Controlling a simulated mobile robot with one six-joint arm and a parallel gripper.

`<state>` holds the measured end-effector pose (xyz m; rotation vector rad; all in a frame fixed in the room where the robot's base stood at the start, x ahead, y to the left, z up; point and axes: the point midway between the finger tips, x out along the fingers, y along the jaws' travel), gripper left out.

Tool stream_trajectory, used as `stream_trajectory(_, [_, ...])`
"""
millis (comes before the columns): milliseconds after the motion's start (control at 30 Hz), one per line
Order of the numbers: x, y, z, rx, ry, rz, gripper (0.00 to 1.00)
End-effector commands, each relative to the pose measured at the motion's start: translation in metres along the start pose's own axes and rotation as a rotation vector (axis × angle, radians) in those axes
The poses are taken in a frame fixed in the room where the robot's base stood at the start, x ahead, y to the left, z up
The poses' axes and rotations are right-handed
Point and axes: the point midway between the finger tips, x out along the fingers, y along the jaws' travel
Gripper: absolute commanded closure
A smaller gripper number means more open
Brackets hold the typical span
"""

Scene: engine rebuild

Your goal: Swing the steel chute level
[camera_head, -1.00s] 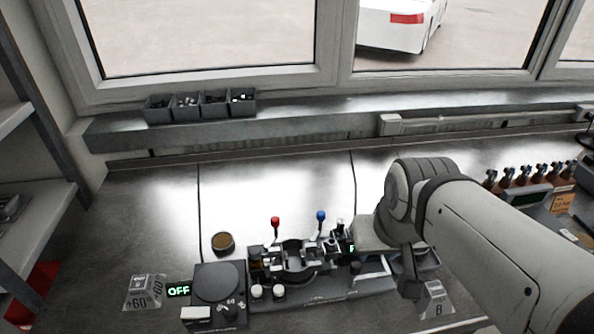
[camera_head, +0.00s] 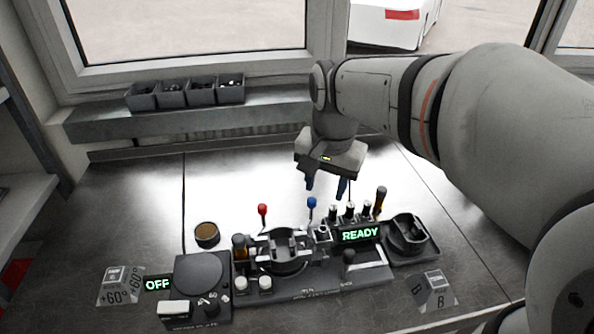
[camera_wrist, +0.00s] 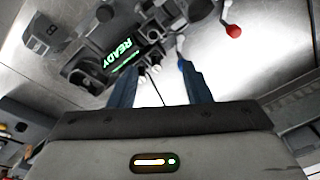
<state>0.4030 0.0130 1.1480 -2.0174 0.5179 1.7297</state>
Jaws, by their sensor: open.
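My gripper (camera_head: 326,189) hangs from the arm above the back of the dark fixture (camera_head: 315,288), fingers pointing down, open and empty. In the wrist view my gripper (camera_wrist: 158,72) shows two blue fingers spread apart. The blue-knobbed lever (camera_head: 311,203) stands just below and left of the fingers; in the wrist view its blue knob (camera_wrist: 182,64) is beside one fingertip. The red-knobbed lever (camera_head: 262,209) stands upright farther left. A small bright steel part (camera_head: 323,233) sits right of the clamp ring (camera_head: 284,246); I cannot tell whether it is the chute.
A dark tray (camera_head: 433,247) is at the right end. A control box (camera_head: 192,312) with an OFF sign is left. The bench behind is clear.

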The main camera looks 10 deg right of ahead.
Motion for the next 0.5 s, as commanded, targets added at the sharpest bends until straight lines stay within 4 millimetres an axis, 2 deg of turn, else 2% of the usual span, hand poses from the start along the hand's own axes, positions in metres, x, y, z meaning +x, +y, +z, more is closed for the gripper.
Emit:
stream_trajectory(33, [0.026, -0.009, -0.015, 0.091, -0.023, 0.016, 0.56])
stream_trajectory(200, [0.057, -0.035, -0.057, 0.382, -0.074, 0.07, 0.56])
stream_trajectory(333, [0.072, -0.047, -0.076, 0.525, -0.093, 0.1, 0.56])
stream_trajectory(500, [0.082, -0.053, -0.085, 0.601, -0.103, 0.119, 0.56])
